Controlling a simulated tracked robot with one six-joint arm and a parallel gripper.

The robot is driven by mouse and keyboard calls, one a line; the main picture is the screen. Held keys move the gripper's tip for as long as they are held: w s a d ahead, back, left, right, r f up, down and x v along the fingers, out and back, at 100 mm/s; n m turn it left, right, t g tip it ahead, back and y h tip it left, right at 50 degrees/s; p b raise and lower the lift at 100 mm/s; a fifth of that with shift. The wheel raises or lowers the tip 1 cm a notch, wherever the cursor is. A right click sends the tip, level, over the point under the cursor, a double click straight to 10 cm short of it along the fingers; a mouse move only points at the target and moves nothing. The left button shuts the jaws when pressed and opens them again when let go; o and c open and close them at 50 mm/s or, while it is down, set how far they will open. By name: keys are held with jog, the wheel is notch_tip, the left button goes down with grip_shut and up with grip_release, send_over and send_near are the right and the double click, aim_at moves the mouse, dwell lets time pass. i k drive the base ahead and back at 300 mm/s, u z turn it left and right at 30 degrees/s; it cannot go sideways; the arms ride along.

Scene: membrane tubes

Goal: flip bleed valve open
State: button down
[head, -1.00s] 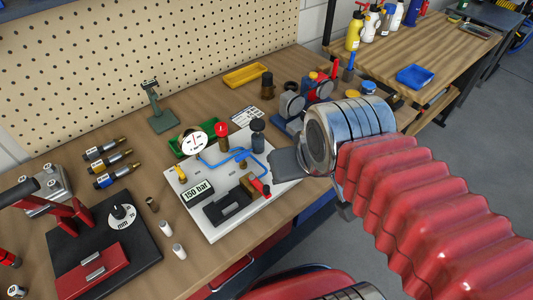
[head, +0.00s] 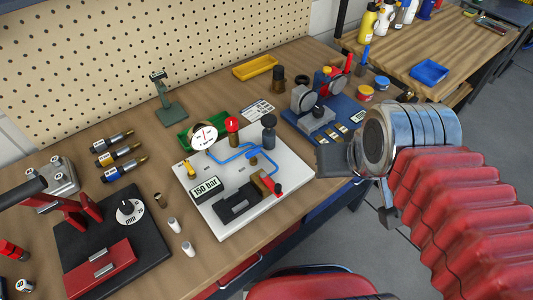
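A white test board (head: 245,223) lies on the bench. A small red handle (head: 278,189) sits at the brass block near the board's front edge. No label shows which part is the bleed valve.
A blue tray (head: 345,137) with small parts and grey devices stands behind my gripper. A black press base (head: 95,225) with a dial is at left. The bench's front edge is close to the board.

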aim_at(252, 154)
jog(key=z, duration=0.05)
jog(key=k, duration=1.2)
jog(key=u, duration=1.05)
jog(key=i, duration=1)
jog(key=u, duration=0.1)
